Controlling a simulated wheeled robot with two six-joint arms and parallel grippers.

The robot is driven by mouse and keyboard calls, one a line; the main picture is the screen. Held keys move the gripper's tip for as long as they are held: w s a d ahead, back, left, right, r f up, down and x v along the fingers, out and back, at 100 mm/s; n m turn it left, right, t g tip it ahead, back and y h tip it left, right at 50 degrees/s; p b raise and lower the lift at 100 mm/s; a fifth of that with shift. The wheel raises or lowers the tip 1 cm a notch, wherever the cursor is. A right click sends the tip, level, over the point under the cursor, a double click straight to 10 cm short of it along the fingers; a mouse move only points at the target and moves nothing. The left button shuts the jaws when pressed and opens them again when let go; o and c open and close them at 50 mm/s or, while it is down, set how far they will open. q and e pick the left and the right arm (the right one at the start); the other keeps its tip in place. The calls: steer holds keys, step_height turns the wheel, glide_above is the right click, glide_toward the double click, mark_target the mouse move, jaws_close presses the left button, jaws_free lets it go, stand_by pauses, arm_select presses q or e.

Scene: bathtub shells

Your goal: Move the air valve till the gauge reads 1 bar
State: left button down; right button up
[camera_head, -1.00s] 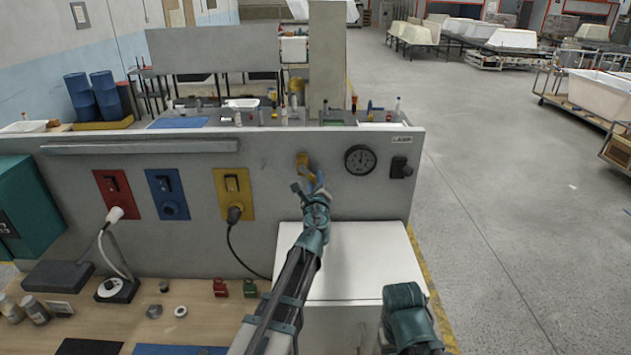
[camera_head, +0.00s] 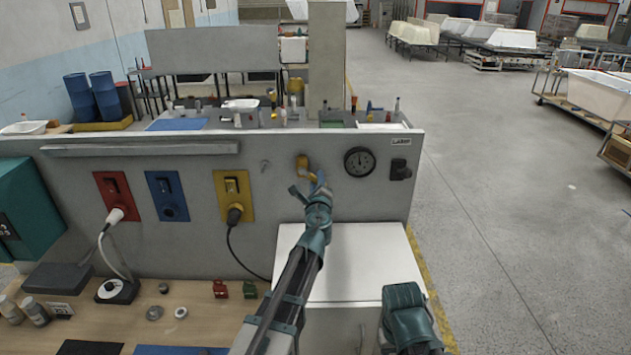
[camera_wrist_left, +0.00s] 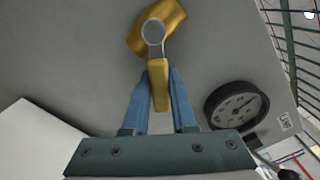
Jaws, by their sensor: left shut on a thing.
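The air valve has a brass body on the grey panel, seen in the head view (camera_head: 302,162) and the left wrist view (camera_wrist_left: 172,22). Its yellow lever (camera_wrist_left: 159,88) hangs down between the blue fingers of my left gripper (camera_wrist_left: 160,95). That gripper is shut on the lever; it also shows in the head view (camera_head: 310,186), just below the valve body. The round black-rimmed gauge (camera_head: 359,161) is right of the valve, and also in the left wrist view (camera_wrist_left: 237,106). Its scale is too small to read. My right gripper's fingers do not show.
Red (camera_head: 117,195), blue (camera_head: 166,194) and yellow (camera_head: 234,194) socket plates are left of the valve. A black knob (camera_head: 400,169) is right of the gauge. A white cabinet (camera_head: 360,262) stands below my left forearm. Open floor lies to the right.

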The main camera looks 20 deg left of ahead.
arm_select(q)
steer(key=shift+w+d+r+n+p, duration=0.15)
steer(key=shift+r+n+p, duration=0.15)
steer(key=shift+n, duration=0.35)
steer(key=shift+s+d+r+n+p, duration=0.1)
steer(key=shift+d+r+n+p, duration=0.15)
steer(key=shift+n, duration=0.45)
steer(key=shift+w+d+r+n+p, duration=0.1)
steer(key=shift+r+n+p, duration=0.2)
steer(key=shift+n, duration=0.35)
steer(key=c, duration=0.7)
jaws_free()
steer(key=v, duration=1.4)
steer(key=shift+a+r, duration=0.1)
steer(key=shift+w, duration=0.1)
